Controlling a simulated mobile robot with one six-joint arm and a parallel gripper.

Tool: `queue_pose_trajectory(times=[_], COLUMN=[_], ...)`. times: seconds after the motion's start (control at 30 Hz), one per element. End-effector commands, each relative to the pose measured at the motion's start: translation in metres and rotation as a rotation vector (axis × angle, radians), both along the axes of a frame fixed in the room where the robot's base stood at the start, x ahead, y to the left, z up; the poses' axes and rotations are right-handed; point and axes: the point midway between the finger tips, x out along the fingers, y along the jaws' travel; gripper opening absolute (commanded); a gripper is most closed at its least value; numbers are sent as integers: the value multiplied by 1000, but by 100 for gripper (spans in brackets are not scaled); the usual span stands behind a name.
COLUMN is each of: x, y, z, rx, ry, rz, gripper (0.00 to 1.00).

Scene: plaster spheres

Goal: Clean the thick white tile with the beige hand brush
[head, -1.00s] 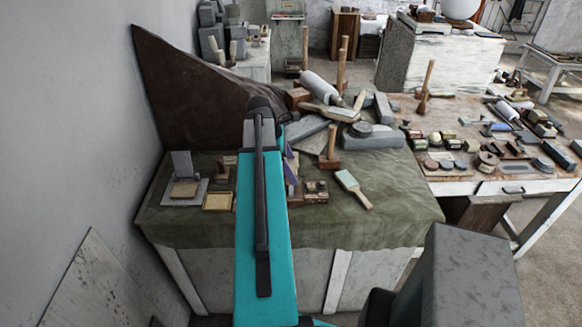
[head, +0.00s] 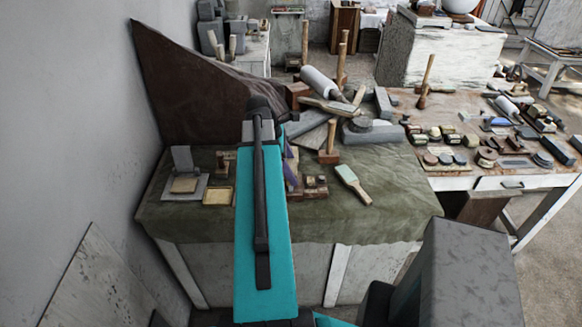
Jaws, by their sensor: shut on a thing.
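A pale grey-white flat tile (head: 194,194) lies at the left of the green-covered table, with a small beige block (head: 185,184) on it and a grey slab (head: 182,159) standing upright behind. I cannot tell for sure whether this is the thick white tile. A flat tool with a wooden handle and pale green face (head: 350,182) lies at the table's front right. I cannot make out a beige hand brush with certainty. My teal arm reaches over the table and ends in a dark wrist. My gripper is hidden beyond it, so its jaws and what they hold do not show.
The green cloth (head: 400,208) has clear room at front right. A beige shallow tray (head: 218,196) sits left of my arm. Mallets, a white roller (head: 318,82) and grey blocks crowd the back. A side table (head: 455,104) with many small tools stands right. A wall borders the left.

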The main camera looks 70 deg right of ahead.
Motion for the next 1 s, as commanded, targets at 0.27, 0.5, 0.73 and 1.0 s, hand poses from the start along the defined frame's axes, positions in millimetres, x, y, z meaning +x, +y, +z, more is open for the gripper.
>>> queue_pose_trajectory(times=[0.27,0.5,0.73,1.0], x=[-2,-2,-1,4], y=[5,5,4,-9], z=[0,0,-1,0], rx=[0,0,0,0], ry=[0,0,0,0], rz=[0,0,0,0], gripper=[52,52,52,52])
